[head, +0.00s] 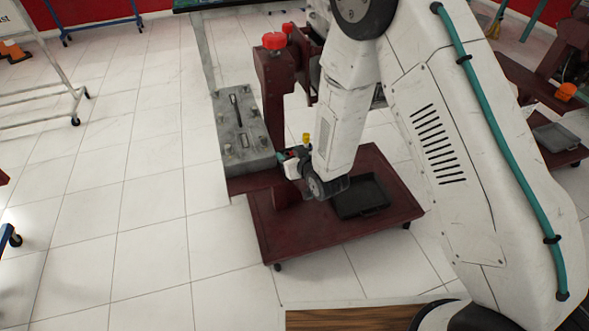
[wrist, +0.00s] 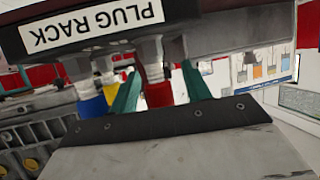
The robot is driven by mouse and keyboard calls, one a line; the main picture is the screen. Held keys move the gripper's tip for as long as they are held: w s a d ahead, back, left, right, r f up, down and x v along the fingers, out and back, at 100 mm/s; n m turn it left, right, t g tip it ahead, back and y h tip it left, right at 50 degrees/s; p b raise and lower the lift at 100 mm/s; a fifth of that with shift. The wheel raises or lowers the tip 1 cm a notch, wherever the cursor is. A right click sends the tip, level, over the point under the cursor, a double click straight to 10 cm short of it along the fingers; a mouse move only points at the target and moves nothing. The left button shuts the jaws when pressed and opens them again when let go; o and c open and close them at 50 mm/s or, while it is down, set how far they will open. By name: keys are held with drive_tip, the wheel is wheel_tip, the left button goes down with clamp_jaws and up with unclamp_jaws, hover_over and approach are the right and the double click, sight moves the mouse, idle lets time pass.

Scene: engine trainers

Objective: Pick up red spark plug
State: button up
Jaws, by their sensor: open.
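The red spark plug (wrist: 158,94) hangs under the plug rack (wrist: 95,20) in the wrist view, its metal upper part against the rack. My gripper (wrist: 160,88) is open, with one green finger on each side of the red plug in the picture. I see no contact, and I cannot tell how deep the plug sits between the fingers. In the head view my gripper (head: 284,157) is small and partly hidden by my wrist, beside the grey rack panel (head: 245,130); the red plug cannot be made out there.
Blue (wrist: 93,104) and yellow (wrist: 111,92) plugs hang just left of my left finger in the wrist view. A dark red engine stand (head: 275,100) rises behind my wrist from a cart with a black tray (head: 360,196).

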clamp_jaws()
drive_tip(key=shift+r, duration=0.1)
